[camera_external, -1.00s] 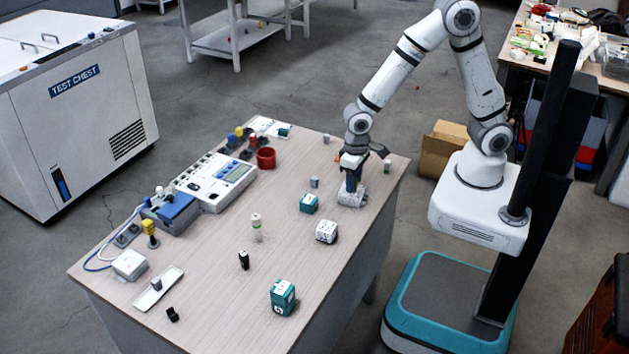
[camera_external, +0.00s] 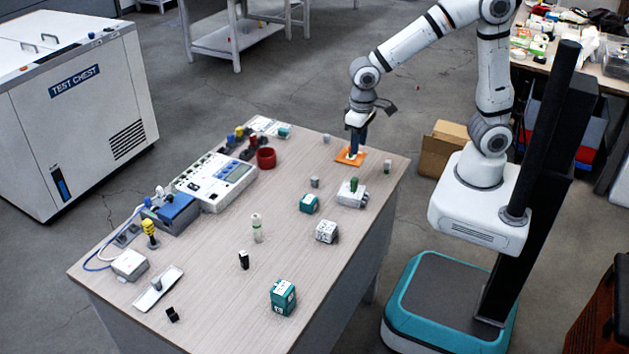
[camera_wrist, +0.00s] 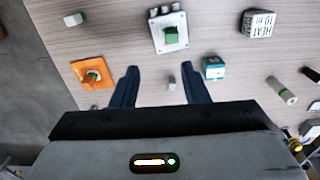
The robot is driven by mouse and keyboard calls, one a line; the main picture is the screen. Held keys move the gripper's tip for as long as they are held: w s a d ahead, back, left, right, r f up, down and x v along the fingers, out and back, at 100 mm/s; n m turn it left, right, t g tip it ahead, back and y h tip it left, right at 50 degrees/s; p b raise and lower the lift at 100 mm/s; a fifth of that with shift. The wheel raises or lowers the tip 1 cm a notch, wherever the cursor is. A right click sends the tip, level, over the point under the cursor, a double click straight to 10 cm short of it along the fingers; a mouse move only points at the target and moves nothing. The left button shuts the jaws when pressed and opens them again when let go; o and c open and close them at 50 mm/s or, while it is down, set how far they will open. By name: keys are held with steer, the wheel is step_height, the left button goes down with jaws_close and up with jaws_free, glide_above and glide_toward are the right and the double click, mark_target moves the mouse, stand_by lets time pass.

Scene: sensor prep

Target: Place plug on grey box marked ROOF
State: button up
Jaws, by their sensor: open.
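A low pale grey box (camera_external: 352,193) stands on the table with a green plug-like piece (camera_external: 354,184) upright on it. In the wrist view the box (camera_wrist: 157,36) and green piece (camera_wrist: 170,35) lie beyond the fingertips. No ROOF marking is legible. An orange plate (camera_external: 341,159) lies near the far edge, and in the wrist view it (camera_wrist: 84,83) lies left of the fingers with a small piece on it. My gripper (camera_external: 355,152) is raised and overlaps the plate in the external view.
A small grey cylinder (camera_external: 315,182), a teal box (camera_external: 309,204) and a white lettered cube (camera_external: 326,232) stand nearby. A grey-green piece (camera_external: 387,167) stands near the right edge. A red cup (camera_external: 266,158) and a meter unit (camera_external: 214,185) are to the left.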

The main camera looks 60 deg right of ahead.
steer(key=s+d+r+t, duration=0.1)
steer(key=s+d+r, duration=0.1)
steer(key=d, duration=0.5)
steer(key=s+d+r, duration=0.2)
steer(key=s+d, duration=0.2)
steer(key=d, duration=0.4)
steer(key=s+d+r+t, duration=0.1)
steer(key=s+d, duration=0.2)
steer(key=d, duration=0.4)
steer(key=shift+d+r+t, duration=0.3)
steer(key=shift+d+r, duration=0.05)
steer(key=shift+r, duration=0.05)
